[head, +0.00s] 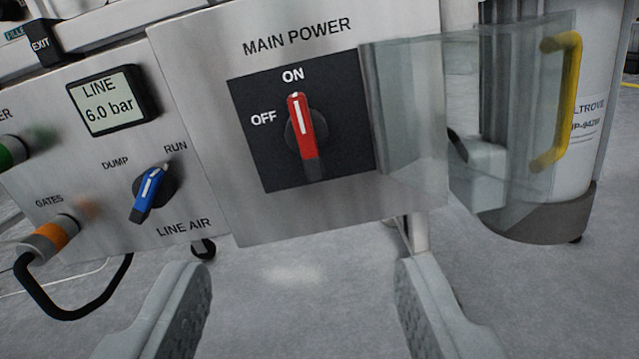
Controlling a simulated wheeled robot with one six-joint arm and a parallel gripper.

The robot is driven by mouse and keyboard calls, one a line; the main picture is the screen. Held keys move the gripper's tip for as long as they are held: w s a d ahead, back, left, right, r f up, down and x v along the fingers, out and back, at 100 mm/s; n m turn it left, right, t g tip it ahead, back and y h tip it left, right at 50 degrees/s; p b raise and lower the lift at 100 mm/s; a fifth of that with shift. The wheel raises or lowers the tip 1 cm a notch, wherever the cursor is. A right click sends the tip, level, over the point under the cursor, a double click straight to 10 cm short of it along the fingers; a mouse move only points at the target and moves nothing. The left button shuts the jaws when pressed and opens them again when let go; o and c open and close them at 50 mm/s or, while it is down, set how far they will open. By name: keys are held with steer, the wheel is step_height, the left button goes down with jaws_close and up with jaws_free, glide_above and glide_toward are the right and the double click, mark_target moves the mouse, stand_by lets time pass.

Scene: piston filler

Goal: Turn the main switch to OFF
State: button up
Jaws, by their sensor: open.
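The main switch (302,135) is a red handle with a white stripe on a dark round base. It sits on a black plate (348,160) on the steel panel marked MAIN POWER. The handle stands nearly upright, its striped end toward ON; OFF is to its left. A clear cover (470,120) with a yellow handle (562,100) is swung open to the right of the switch. My gripper (305,285) is open and empty. Its two fingers show low in the picture, left and right of the switch's line, and appear apart from the panel.
A white cylinder (590,150) stands behind the cover. Grey floor shows between my fingers.

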mark_target(306, 142)
steer(key=w, duration=1.7)
steer(key=shift+w+f, duration=0.15)
steer(key=shift+w, duration=0.1)
steer(key=c, duration=1)
